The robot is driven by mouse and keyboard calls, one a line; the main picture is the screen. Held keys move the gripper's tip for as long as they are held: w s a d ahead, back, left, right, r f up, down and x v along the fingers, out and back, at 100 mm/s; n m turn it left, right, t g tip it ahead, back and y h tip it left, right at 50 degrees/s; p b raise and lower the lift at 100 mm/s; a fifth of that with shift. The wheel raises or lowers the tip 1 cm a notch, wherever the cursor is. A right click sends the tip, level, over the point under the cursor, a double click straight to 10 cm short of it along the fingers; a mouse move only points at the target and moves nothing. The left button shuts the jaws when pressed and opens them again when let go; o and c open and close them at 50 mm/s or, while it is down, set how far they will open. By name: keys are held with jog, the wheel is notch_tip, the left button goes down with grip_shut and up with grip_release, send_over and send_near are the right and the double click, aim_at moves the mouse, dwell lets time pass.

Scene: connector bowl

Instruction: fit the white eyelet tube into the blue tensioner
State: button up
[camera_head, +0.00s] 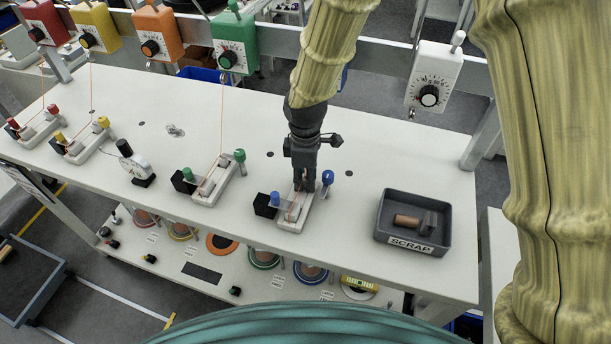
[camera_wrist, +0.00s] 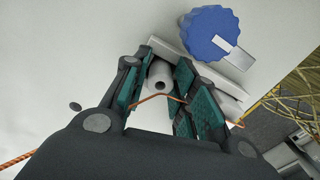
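The blue tensioner is a pale bench fixture (camera_head: 295,217) with two blue knobs, one at the left (camera_head: 275,198) and one at the right (camera_head: 327,177). One large blue knob (camera_wrist: 211,32) also shows in the wrist view. My gripper (camera_head: 301,186) points down over this fixture, between the knobs. A white tube (camera_wrist: 160,74), its open end facing the camera, lies between my fingers (camera_wrist: 160,88) in the wrist view. The fingers are close to its sides; whether they touch it is unclear. An orange wire (camera_wrist: 150,97) crosses the finger gap. The tube's far end is hidden.
A grey SCRAP tray (camera_head: 379,238) holding a brown cylinder stands to the right. A black block (camera_head: 265,205) sits beside the fixture. The green-knobbed fixture (camera_head: 213,187) stands to the left. A white dial box (camera_head: 434,78) hangs on the rear rail.

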jog(key=shift+o, duration=0.6)
notch_tip(320, 180, up, 12)
jog(key=b, duration=0.2)
jog(key=shift+r, duration=0.2)
dwell(0.5)
